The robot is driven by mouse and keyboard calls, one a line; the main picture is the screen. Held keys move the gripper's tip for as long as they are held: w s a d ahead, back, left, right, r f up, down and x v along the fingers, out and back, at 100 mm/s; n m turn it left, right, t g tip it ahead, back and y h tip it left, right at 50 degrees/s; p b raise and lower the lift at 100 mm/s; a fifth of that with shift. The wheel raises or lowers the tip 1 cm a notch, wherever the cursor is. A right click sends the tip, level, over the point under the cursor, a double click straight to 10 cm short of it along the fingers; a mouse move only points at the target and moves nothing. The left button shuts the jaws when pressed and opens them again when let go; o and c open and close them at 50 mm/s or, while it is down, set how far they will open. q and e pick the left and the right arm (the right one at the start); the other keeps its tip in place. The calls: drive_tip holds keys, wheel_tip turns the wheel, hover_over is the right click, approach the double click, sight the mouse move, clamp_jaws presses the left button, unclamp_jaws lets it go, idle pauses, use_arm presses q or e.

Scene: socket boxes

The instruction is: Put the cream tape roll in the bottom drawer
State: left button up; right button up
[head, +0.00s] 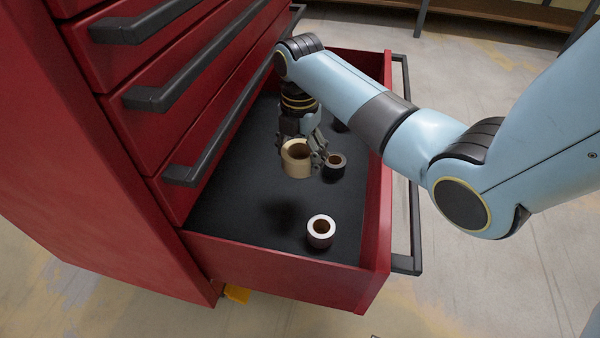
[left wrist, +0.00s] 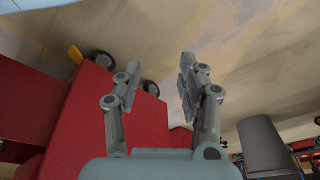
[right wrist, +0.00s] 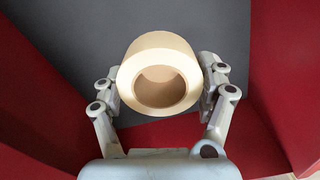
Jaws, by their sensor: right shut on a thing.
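The cream tape roll (head: 296,161) is over the floor of the open bottom drawer (head: 270,268), within its walls. I cannot tell whether it touches the floor. My right gripper (head: 303,147) reaches down into the drawer and is shut on the roll. In the right wrist view the cream tape roll (right wrist: 128,72) sits between the two fingers, its hole facing the camera. My left gripper (left wrist: 160,88) is open and empty, with the red cabinet and the floor beyond it. It does not show in the head view.
In the drawer, a white-topped roll (head: 320,232) stands near the front side wall, and a dark roll (head: 334,168) stands close beside the cream one. Another dark object is partly hidden behind my arm. Closed drawers with dark handles (head: 205,60) rise on the left.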

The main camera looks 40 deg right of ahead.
sight(299, 196)
drive_tip(key=shift+f+n, duration=0.3)
drive_tip(key=shift+f, duration=0.55)
wheel_tip(299, 196, down, 3)
drive_tip(key=b, duration=0.2)
drive_tip(key=shift+s+f+b, duration=0.1)
drive_tip(key=shift+b, duration=0.2)
wheel_tip(299, 196, down, 2)
drive_tip(key=shift+f+b, duration=0.15)
drive_tip(key=shift+b, duration=0.55)
drive_tip(key=shift+f+b, duration=0.3)
drive_tip(key=shift+f, duration=0.1)
wheel_tip(299, 196, down, 2)
drive_tip(key=shift+f+b, duration=0.25)
drive_tip(key=shift+b, duration=0.55)
drive_tip(key=shift+f, duration=0.4)
use_arm(q)
drive_tip(key=w+d+f+t, duration=0.1)
drive_tip(key=w+f+t, duration=0.2)
drive_tip(key=f+t, duration=0.2)
drive_tip(key=shift+w+f+t+h+b, duration=0.2)
drive_tip(key=shift+f+t+h+b, duration=0.15)
drive_tip(key=shift+t, duration=0.55)
